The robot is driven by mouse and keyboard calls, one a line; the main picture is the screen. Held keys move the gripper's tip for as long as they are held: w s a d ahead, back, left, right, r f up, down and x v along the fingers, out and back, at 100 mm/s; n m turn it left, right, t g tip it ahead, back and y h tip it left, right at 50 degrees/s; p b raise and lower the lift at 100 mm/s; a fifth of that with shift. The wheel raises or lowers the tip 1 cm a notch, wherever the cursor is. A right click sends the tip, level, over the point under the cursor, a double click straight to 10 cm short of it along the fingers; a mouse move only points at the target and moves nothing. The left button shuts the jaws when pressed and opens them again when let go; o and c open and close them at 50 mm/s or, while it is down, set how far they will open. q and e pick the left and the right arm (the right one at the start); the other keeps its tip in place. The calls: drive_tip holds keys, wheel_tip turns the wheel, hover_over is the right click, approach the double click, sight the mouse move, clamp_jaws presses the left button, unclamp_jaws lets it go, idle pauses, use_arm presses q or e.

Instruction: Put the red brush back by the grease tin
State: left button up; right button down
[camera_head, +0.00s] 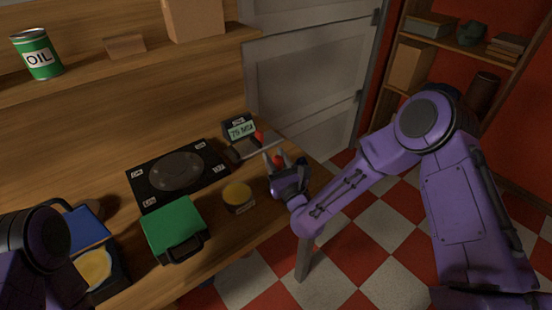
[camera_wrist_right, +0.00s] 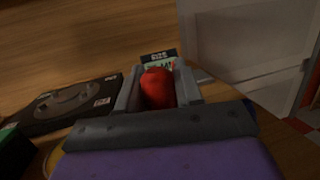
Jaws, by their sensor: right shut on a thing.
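My right gripper (camera_head: 276,161) is at the right end of the wooden bench, shut on the red brush (camera_head: 278,160). In the right wrist view the brush (camera_wrist_right: 157,88) shows as a rounded red piece between the two grey fingers (camera_wrist_right: 158,92); the rest of it is hidden. A tin with a yellow lid (camera_head: 238,194), which looks like the grease tin, stands on the bench to the left of the gripper, apart from it. My left arm shows at the lower left edge; its gripper is not in view.
A black plate with a round disc (camera_head: 178,171), a green case (camera_head: 174,229) and a blue box (camera_head: 87,232) lie further left. The floor right of the bench is open.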

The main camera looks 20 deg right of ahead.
drive_tip(key=shift+f, duration=0.2)
drive_tip(key=c, duration=0.7)
unclamp_jaws()
drive_tip(key=shift+c, duration=0.2)
drive_tip(key=shift+r, duration=0.25)
drive_tip(key=shift+s+f, duration=0.2)
drive_tip(key=shift+s, duration=0.1)
drive_tip(key=s+b, duration=0.1)
drive_tip(key=s, duration=0.2)
drive_tip(key=s+d+f+b, duration=0.1)
drive_tip(key=s+b, duration=0.1)
drive_tip(key=s, duration=0.2)
drive_tip(key=s+f+b, duration=0.1)
drive_tip(key=s, duration=0.2)
drive_tip(key=shift+s+d+b, duration=0.15)
drive_tip(key=shift+s+b, duration=0.15)
drive_tip(key=shift+s+r, duration=0.15)
drive_tip(key=shift+s, duration=0.15)
